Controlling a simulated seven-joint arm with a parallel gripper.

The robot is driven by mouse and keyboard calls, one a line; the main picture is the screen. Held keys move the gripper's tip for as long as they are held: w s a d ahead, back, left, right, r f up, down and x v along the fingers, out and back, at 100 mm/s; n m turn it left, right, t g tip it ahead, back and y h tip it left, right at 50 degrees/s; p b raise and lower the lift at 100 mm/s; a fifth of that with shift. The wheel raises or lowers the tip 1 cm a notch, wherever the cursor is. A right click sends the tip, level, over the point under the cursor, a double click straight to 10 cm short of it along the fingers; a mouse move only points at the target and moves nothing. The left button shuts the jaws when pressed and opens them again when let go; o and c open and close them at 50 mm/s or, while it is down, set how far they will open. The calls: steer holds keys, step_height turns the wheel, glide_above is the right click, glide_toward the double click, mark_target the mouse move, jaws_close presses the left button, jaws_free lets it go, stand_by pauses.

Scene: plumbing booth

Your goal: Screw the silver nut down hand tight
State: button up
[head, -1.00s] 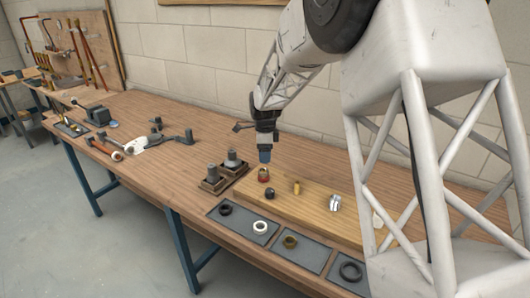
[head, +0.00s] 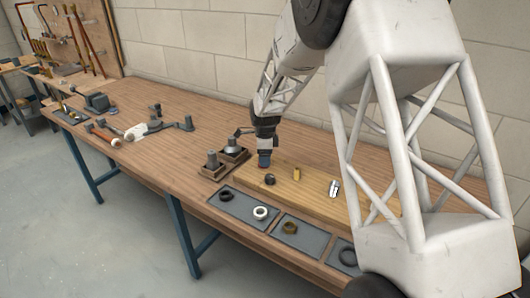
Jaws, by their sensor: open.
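A bright silver fitting (head: 334,188) stands toward the right of the pale wooden board (head: 315,207). A pale, silvery-white ring (head: 260,213) lies in a grey tray in front of the board. I cannot tell which of these two is the silver nut. My gripper (head: 264,163) points down over the left end of the board, behind a dark fitting (head: 270,180) and away from both silver pieces. It is open. Its tip covers the spot where a small red fitting stood, and that fitting is hidden. A brass post (head: 296,174) stands to its right.
The bench middle (head: 190,150) is mostly clear.

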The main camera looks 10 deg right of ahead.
steer(key=c, duration=1)
steer(key=shift+s+m, duration=0.1)
steer(key=shift+m, duration=1.9)
steer(key=shift+a+f+m, duration=0.1)
steer(key=shift+m, duration=1.9)
steer(key=o, duration=1)
steer(key=shift+o, duration=0.4)
